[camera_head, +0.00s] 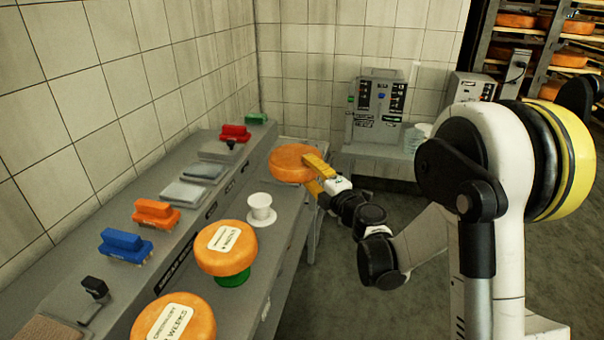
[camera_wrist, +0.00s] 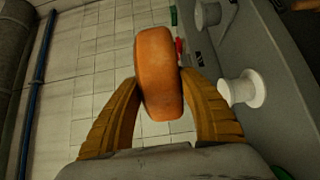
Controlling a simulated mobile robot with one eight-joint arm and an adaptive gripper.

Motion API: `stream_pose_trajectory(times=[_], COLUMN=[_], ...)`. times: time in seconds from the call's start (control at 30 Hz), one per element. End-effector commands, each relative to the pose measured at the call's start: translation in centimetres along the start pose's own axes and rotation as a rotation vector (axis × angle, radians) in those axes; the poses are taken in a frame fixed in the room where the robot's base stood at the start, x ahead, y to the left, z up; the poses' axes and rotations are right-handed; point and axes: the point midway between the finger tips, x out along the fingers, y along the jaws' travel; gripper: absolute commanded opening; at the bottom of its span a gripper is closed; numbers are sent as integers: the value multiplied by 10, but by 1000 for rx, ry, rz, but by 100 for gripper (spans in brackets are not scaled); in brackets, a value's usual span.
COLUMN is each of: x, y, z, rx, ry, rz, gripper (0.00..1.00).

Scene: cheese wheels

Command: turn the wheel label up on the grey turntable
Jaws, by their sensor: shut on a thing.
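My gripper (camera_head: 318,170) is shut on an orange cheese wheel (camera_head: 292,163) beyond the white stand. In the wrist view the yellow-brown fingers press on both sides of the wheel (camera_wrist: 158,75). The wheel's upper face in the head view is plain orange, and no label shows on it. A light grey round stand (camera_wrist: 207,13), perhaps the grey turntable, shows at the top of the wrist view, apart from the wheel. I cannot make it out in the head view. The wheel's underside is hidden.
A white stand (camera_head: 261,210) is empty. A labelled wheel (camera_head: 225,248) sits on a green stand (camera_head: 234,280), with another labelled wheel (camera_head: 175,318) nearer. Brushes, including a blue one (camera_head: 125,246), line the raised ledge. A grey machine (camera_head: 377,98) stands behind.

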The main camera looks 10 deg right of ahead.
Motion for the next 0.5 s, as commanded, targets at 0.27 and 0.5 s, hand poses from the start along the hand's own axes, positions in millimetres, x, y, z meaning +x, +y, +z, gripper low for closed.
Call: stream_pose_trajectory(times=[0.27,0.5], x=[0,0], y=[15,25], z=[0,0], rx=[2,2], ry=[0,0], rz=[1,1], gripper=[7,7])
